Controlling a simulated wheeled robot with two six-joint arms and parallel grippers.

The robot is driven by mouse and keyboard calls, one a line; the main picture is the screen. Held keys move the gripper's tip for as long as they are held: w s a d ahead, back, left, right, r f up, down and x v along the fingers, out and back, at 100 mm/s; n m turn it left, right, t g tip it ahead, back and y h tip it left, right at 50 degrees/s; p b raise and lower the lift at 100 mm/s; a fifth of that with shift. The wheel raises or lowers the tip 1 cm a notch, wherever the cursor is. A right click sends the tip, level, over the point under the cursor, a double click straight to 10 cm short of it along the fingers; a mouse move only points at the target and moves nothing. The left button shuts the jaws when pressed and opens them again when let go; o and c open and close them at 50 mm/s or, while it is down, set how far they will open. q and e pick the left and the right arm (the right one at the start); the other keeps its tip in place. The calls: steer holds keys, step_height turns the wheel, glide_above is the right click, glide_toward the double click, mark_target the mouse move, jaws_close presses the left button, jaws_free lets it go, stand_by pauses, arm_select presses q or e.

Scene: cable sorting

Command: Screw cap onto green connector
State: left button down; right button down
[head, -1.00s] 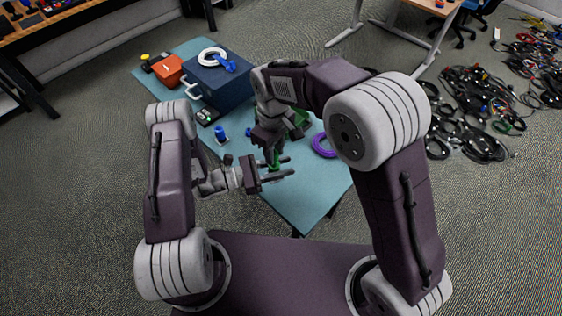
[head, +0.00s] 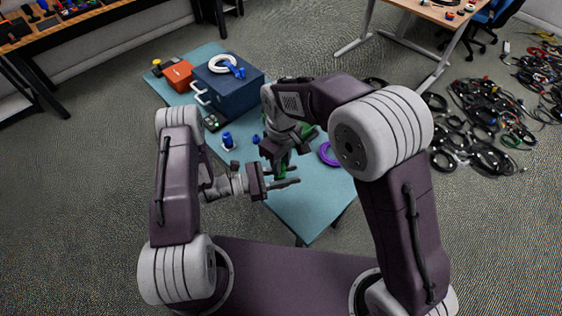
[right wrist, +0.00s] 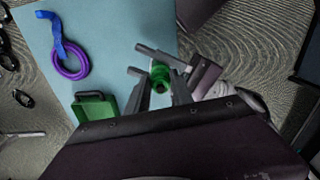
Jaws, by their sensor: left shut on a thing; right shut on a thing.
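A green connector (right wrist: 159,73) stands out between the jaws in the right wrist view, with a dark round opening facing the camera. My left gripper (head: 290,176) reaches in from the left and is shut on the green connector. Its fingers (right wrist: 143,61) also show in the right wrist view. My right gripper (head: 279,166) points down from above the same spot. Its fingers (right wrist: 161,97) sit on either side of a round green part at the connector's end, apparently the cap. Whether the threads are engaged is hidden.
A blue toolbox (head: 229,92) and an orange box (head: 178,75) stand at the table's far end. A blue cylindrical part (head: 228,141) stands nearer. A purple cable coil (head: 326,154) and a green tray (right wrist: 95,109) lie beside my right arm. The near table (head: 310,212) is clear.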

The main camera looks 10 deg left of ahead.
steer(key=shift+f, duration=0.55)
